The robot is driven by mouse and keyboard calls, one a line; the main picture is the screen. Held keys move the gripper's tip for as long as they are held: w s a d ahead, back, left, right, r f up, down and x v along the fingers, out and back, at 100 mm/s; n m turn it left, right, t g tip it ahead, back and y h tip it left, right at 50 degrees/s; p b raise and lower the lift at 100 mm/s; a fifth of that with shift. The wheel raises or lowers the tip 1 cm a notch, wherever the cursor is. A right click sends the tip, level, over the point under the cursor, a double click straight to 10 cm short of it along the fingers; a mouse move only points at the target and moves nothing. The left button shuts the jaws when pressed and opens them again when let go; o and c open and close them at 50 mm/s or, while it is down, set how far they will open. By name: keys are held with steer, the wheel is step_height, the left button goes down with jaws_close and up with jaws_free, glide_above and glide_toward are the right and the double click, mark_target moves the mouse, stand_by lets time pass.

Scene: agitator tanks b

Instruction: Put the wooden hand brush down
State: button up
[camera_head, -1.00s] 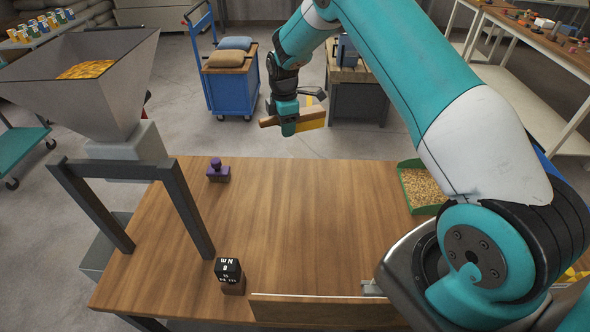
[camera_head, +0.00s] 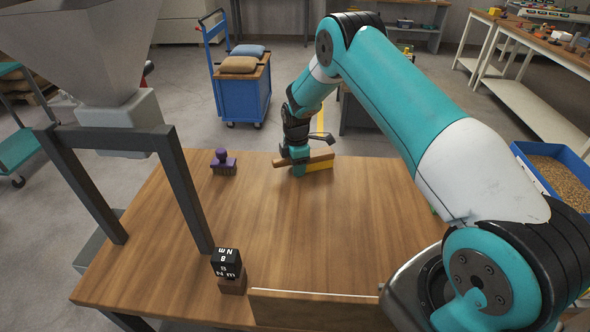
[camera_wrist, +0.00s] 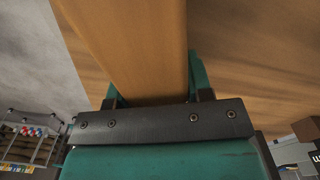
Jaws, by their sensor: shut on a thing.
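The wooden hand brush (camera_head: 320,160) has a brown wooden back and yellow bristles. It is at the far edge of the wooden table (camera_head: 300,222), low over the top or touching it; I cannot tell which. My gripper (camera_head: 299,168) is shut on the brush, with the bristles facing down. In the wrist view the brush's wooden back (camera_wrist: 135,45) runs between the teal fingers of my gripper (camera_wrist: 155,90). The gripper hides the middle of the brush.
A purple-handled brush or stamp (camera_head: 223,163) stands left of my gripper. A black lettered cube (camera_head: 226,263) sits on a brown block near the front. A hopper on a dark frame (camera_head: 180,185) stands at the left. The middle of the table is clear.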

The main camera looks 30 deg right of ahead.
steer(key=shift+f, duration=0.2)
steer(key=o, duration=1)
steer(key=shift+r, duration=0.1)
steer(key=shift+r, duration=0.1)
